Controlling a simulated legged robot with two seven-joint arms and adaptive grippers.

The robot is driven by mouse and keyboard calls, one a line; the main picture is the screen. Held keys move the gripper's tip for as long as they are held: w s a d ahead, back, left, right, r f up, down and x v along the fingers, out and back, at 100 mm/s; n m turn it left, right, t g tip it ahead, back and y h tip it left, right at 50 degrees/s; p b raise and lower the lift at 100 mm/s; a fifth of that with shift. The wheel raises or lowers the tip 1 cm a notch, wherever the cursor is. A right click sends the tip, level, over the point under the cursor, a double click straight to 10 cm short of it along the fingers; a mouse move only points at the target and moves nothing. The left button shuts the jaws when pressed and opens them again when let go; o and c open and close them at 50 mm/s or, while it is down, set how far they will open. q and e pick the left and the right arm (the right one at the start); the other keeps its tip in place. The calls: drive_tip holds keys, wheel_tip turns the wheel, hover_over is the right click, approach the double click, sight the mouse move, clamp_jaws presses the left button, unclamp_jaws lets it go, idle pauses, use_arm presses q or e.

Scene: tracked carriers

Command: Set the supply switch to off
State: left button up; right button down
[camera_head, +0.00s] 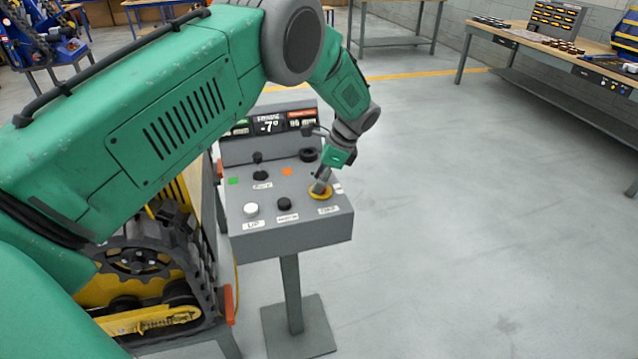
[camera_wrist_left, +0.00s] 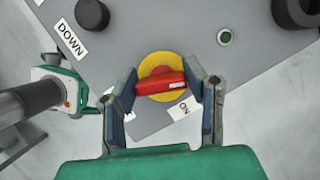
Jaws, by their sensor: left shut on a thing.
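The supply switch is a red handle (camera_wrist_left: 161,84) on a yellow round plate (camera_wrist_left: 160,65), with an ON label (camera_wrist_left: 183,108) beside it in the left wrist view. The handle lies nearly level across the plate in that view. Another label to the left is partly hidden by a finger. My left gripper (camera_wrist_left: 167,88) is shut on the handle, one finger at each end. In the head view the left gripper (camera_head: 322,183) reaches down to the yellow plate (camera_head: 318,194) at the panel's right side and hides the handle. My right gripper does not show.
The grey control panel (camera_head: 300,232) stands on a post and carries a white knob (camera_head: 251,209), a black knob (camera_head: 284,204) and a display (camera_head: 270,124). A tracked carrier (camera_head: 150,275) stands to its left. The floor to the right is clear, up to a workbench (camera_head: 545,50).

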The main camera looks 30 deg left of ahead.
use_arm(q)
drive_tip(key=n, duration=0.1)
drive_tip(key=n+g+b, duration=0.1)
drive_tip(key=n, duration=0.1)
drive_tip(key=shift+w+d+h, duration=0.15)
drive_tip(key=shift+d+h, duration=0.05)
drive_tip(key=shift+h, duration=0.2)
drive_tip(key=shift+n+b, duration=0.3)
drive_tip(key=shift+n, duration=0.3)
drive_tip(key=shift+r, duration=0.1)
drive_tip(key=shift+w, duration=0.1)
drive_tip(key=o, duration=1.1)
drive_tip(key=shift+o, duration=0.2)
drive_tip(key=shift+w, duration=0.1)
